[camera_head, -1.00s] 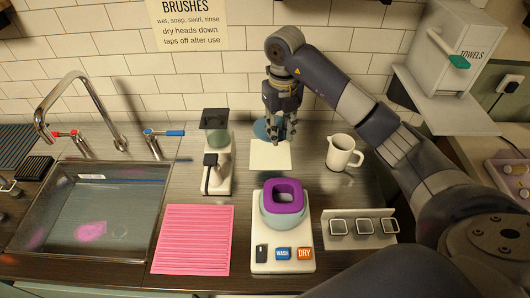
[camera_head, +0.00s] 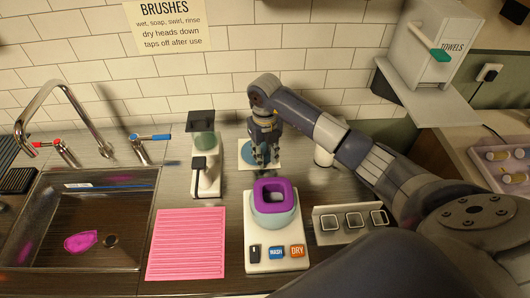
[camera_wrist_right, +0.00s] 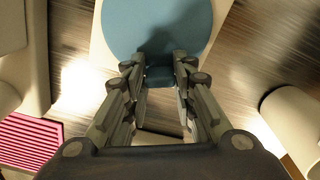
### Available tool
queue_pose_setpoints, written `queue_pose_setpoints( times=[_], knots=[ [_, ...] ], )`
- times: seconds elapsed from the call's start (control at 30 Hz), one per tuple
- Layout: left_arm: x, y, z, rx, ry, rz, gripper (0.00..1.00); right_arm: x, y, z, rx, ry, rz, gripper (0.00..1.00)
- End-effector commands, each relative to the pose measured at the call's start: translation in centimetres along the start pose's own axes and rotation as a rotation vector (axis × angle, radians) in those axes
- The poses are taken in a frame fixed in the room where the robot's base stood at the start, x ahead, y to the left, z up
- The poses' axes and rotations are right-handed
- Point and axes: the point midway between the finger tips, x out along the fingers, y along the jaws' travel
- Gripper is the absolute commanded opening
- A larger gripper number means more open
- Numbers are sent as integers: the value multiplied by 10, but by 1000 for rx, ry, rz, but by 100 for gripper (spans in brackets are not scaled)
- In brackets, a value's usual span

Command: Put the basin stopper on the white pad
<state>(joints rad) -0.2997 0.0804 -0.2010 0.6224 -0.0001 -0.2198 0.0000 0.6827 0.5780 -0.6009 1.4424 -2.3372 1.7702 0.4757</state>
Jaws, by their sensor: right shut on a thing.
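The basin stopper, a flat blue disc (camera_head: 262,158), is at the white pad (camera_head: 243,163) on the counter behind the basin-like device. In the right wrist view the blue disc (camera_wrist_right: 160,22) overlaps the pad (camera_wrist_right: 102,50); I cannot tell whether it touches it. My right gripper (camera_head: 265,163) points down in front of the disc. In the wrist view its fingers (camera_wrist_right: 159,75) are shut on a small blue tab at the disc's near edge. The fingers hide part of the disc and pad. My left gripper is not in view.
A device with a purple-rimmed bowl (camera_head: 273,205) stands in front of the pad. A grey-and-white dispenser (camera_head: 205,165) is left of it, a white mug (camera_head: 323,157) right, partly behind my arm. A pink ribbed mat (camera_head: 187,245) and the sink (camera_head: 60,215) lie left.

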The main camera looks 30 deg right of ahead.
Motion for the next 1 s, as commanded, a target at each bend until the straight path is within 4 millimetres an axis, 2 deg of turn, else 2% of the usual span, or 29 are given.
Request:
queue_pose_setpoints(
  times=[0.27, 0.3, 0.37, 0.4, 0.8, 0.87, 1.0],
  knots=[
    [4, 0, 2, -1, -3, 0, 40, 3, 0, 1, 0, -2, -1, 0],
    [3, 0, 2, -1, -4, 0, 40, 2, 0, 1, 0, -3, 0, 29],
    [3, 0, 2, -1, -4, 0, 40, 2, 0, 1, 0, -2, 0, 43],
    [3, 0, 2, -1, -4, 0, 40, 2, 0, 1, 0, -2, 0, 45],
    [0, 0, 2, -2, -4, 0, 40, -4, 0, 1, 0, -3, 1, 45],
    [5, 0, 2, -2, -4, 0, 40, -10, 0, 2, -1, -8, 0, 45],
    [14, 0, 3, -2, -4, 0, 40, -36, 0, 3, -2, -10, 0, 45]
  ],
)
